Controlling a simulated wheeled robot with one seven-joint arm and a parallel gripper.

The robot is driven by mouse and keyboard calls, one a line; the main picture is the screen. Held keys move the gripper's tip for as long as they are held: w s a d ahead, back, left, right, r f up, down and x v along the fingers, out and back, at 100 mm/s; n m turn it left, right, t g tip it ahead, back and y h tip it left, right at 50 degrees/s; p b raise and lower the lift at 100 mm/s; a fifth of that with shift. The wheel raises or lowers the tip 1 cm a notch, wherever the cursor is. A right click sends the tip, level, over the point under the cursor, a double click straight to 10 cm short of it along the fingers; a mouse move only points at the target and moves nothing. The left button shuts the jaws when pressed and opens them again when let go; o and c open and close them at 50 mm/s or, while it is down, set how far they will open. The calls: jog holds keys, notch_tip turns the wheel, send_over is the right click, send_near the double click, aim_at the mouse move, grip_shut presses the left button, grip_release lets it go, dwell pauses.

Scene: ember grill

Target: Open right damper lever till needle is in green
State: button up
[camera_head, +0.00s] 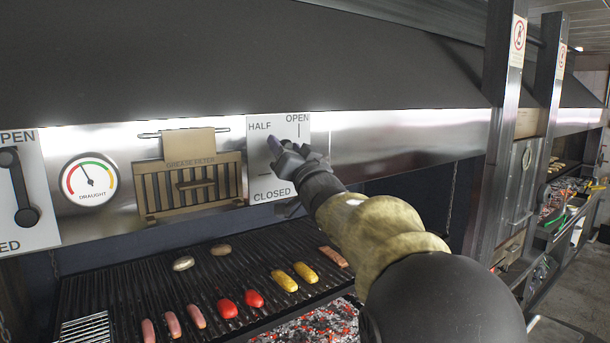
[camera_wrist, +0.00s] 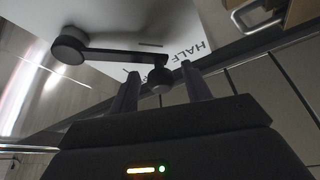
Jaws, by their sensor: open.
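The right damper plate (camera_head: 262,187), marked HALF, OPEN and CLOSED, is on the hood front. My gripper (camera_head: 280,150) is in front of it and hides most of its lever. In the wrist view the dark lever (camera_wrist: 112,55) runs from its round pivot (camera_wrist: 68,46) to a knob (camera_wrist: 160,80) on the HALF side. My gripper (camera_wrist: 160,72) is open, with a finger on each side of the knob; contact cannot be told. The draught gauge (camera_head: 89,180) has its needle pointing up and slightly left, near the red-green border; the exact zone is too small to tell.
A grease filter (camera_head: 190,184) hangs between gauge and plate. The left damper lever (camera_head: 19,187) stands at the far left, knob low. Below, the grill grate (camera_head: 130,285) holds sausages and vegetables beside glowing coals (camera_head: 310,325). Dark posts (camera_head: 492,150) stand at right.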

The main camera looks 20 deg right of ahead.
jog(key=b+v, duration=0.7)
jog(key=v, duration=0.9)
jog(key=shift+s+f, duration=0.25)
notch_tip(320, 180, down, 25)
jog(key=w+g+h, duration=0.2)
jog(key=g+h, duration=0.2)
jog(key=g, duration=0.4)
jog(key=s+a+f+n+g, duration=0.1)
jog(key=s+a+f+g, duration=0.1)
jog(key=s+f+g, duration=0.3)
jog(key=s+a+f+n+g, duration=0.1)
jog(key=s+a+f+g, duration=0.1)
jog(key=s+f+g, duration=0.4)
jog(key=s+f, duration=0.5)
jog(key=f, duration=0.7)
jog(key=shift+s+a, duration=0.3)
jog(key=shift+s, duration=0.05)
